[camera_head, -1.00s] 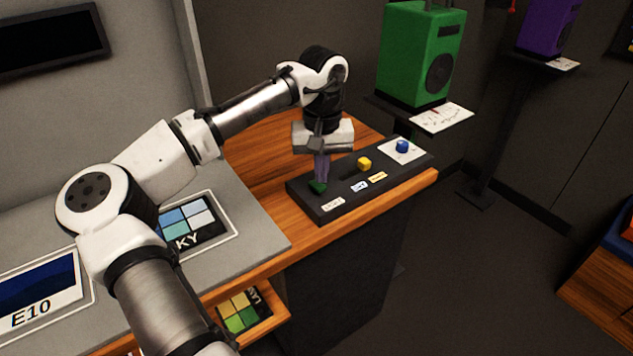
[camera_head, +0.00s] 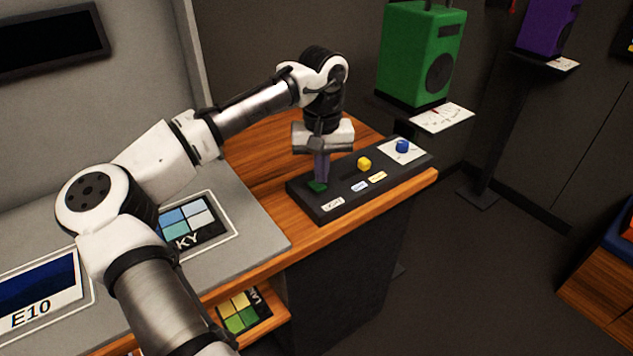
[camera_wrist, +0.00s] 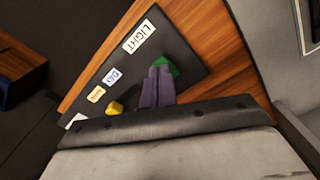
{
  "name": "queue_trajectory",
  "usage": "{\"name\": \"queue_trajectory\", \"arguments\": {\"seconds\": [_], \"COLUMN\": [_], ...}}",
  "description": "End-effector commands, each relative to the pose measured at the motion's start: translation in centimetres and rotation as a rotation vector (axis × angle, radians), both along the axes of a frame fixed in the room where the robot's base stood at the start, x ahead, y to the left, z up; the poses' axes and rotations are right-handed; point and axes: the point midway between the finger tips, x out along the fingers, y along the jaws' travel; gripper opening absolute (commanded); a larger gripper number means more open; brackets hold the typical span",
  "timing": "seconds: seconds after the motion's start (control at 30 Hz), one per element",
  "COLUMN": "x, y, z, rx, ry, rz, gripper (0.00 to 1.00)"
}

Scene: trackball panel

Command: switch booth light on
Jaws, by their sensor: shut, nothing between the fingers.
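A black control panel (camera_head: 338,199) lies on the wooden counter. A green switch (camera_head: 317,187) sits at its left end, beside a white label; in the wrist view this label (camera_wrist: 140,36) reads LIGHT. My gripper (camera_head: 321,180) points down with its fingers shut at the green switch. In the wrist view my gripper (camera_wrist: 158,72) is against or just over the green switch (camera_wrist: 170,66) and hides part of it. I cannot tell whether the fingers press on it. A yellow knob (camera_head: 364,163) and a blue knob (camera_head: 402,146) sit farther right on the panel.
A green speaker (camera_head: 420,55) stands behind the panel's right end, and a purple speaker (camera_head: 548,27) farther right. A grey desk (camera_head: 255,240) with a tile picture lies left of the panel. The wooden counter (camera_head: 262,150) behind the panel is clear.

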Motion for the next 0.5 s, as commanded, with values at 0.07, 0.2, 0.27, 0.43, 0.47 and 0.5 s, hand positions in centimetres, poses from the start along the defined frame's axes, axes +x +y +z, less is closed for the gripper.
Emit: {"name": "queue_trajectory", "arguments": {"seconds": [0.07, 0.2, 0.27, 0.43, 0.47, 0.5], "x": [0.0, 0.0, 0.0, -0.01, -0.01, -0.01], "y": [0.0, 0.0, 0.0, 0.0, 0.0, 0.0], "z": [0.0, 0.0, -0.02, -0.24, -0.29, -0.35], "rx": [0.0, 0.0, 0.0, 0.0, 0.0, 0.0], "ry": [0.0, 0.0, 0.0, 0.0, 0.0, 0.0], "rz": [0.0, 0.0, 0.0, 0.0, 0.0, 0.0], "gripper": [0.0, 0.0, 0.0, 0.0, 0.0, 0.0]}}
